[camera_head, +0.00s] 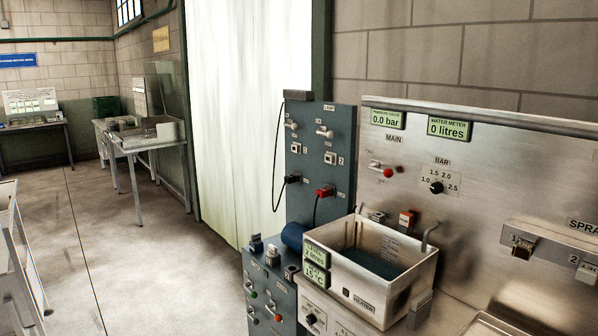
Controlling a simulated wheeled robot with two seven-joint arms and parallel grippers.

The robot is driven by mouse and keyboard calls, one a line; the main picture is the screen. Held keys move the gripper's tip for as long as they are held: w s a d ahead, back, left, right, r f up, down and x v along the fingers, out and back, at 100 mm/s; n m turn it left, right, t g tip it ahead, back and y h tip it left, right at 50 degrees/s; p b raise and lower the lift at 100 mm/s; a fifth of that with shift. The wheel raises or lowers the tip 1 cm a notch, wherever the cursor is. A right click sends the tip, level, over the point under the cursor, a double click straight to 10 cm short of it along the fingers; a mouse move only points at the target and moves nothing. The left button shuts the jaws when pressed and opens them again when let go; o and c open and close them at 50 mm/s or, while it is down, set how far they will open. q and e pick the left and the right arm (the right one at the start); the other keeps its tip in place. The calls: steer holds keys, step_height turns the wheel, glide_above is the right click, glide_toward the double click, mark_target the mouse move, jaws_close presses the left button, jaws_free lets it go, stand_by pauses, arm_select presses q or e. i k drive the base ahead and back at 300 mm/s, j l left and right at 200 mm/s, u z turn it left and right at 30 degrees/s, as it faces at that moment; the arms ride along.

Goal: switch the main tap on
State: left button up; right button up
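The main tap (380,168) is on the steel panel, below the label MAIN (393,138). It has a short lever with a red knob (388,173) at its right end, lying roughly level and tilted slightly down to the right. The pressure gauge display (387,119) above it reads 0.0 bar. The water meter display (450,127) beside it reads 0 litres. Neither of my grippers shows in this view.
A BAR dial (437,188) sits right of the tap. Below stands a steel heater tank (385,280) holding dark liquid. A blue-grey panel (318,150) with switches and plugs is on the left. A spray rail (550,250) juts out at right. Open floor (120,260) lies left.

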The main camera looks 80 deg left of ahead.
mark_target(387, 173)
steer(key=u, duration=2.25)
steer(key=i+j, duration=0.3)
steer(key=j, duration=0.15)
steer(key=i+j, duration=0.25)
steer(key=j, duration=0.15)
steer(key=i+j, duration=0.3)
steer(key=j, duration=0.15)
steer(key=i+j, duration=0.25)
steer(key=j, duration=0.2)
steer(key=i+j, duration=0.6)
steer(key=j, duration=0.25)
